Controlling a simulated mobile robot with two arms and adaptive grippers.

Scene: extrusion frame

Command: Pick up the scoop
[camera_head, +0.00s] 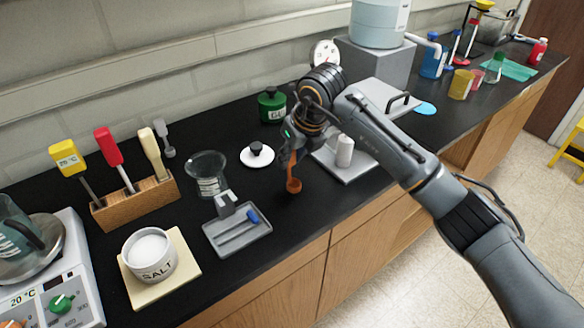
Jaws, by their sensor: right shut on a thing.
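The scoop (293,185) is small and orange-brown, with its bowl at the lower end and its handle rising into my right gripper (288,153). My right gripper is shut on the handle and points down. The scoop hangs upright, close over the black counter; I cannot tell whether it touches the surface. The gripper and wrist hide the top of the handle. My left gripper is out of view.
A grey tray (236,240) with a blue-handled tool lies left of the scoop. A glass beaker (207,172), a white lid (257,156), a green jar (271,106) and a salt pot (150,255) stand around.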

